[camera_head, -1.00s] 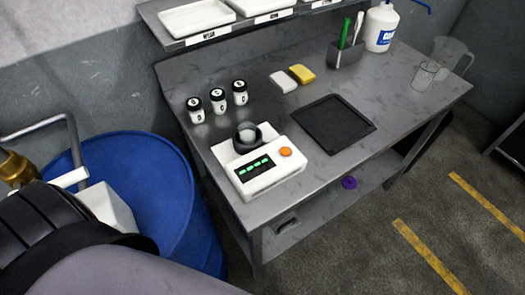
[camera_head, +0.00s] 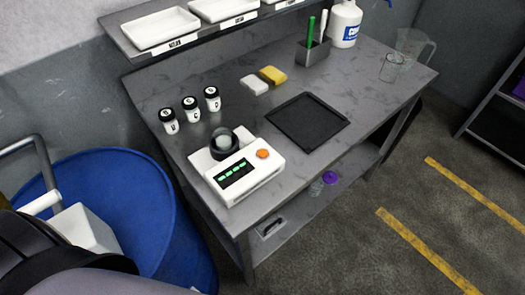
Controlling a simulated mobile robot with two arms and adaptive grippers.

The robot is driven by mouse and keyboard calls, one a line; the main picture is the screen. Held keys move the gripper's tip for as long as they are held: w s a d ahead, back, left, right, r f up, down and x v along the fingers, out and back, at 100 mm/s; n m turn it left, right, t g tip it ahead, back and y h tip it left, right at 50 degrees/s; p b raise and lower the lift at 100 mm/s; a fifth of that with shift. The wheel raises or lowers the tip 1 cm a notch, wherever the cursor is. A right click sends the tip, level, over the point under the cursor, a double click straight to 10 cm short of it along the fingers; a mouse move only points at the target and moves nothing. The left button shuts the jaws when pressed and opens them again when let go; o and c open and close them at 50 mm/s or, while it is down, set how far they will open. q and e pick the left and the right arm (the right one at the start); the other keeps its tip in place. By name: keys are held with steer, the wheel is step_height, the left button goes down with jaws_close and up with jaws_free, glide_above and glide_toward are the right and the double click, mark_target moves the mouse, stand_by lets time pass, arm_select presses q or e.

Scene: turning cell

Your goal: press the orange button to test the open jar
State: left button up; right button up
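A white tester (camera_head: 247,174) with a green-lit display stands on the grey metal bench (camera_head: 360,90), near its front left. The orange button (camera_head: 263,153) is on the tester's top face, right of the display. A dark round cup (camera_head: 224,143) on the tester holds something pale and round; I cannot tell whether it is the open jar. Three small white jars with black lids (camera_head: 190,109) stand behind the tester. A dark arm part of mine fills the lower left corner. Neither gripper shows in this view.
A black mat (camera_head: 307,122) lies right of the tester. Yellow and white blocks (camera_head: 272,75), a pen holder (camera_head: 312,52) and a white bottle (camera_head: 344,24) stand behind. A blue barrel (camera_head: 120,215) is left of the bench. A purple-lidded jar (camera_head: 329,178) is on the lower shelf.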

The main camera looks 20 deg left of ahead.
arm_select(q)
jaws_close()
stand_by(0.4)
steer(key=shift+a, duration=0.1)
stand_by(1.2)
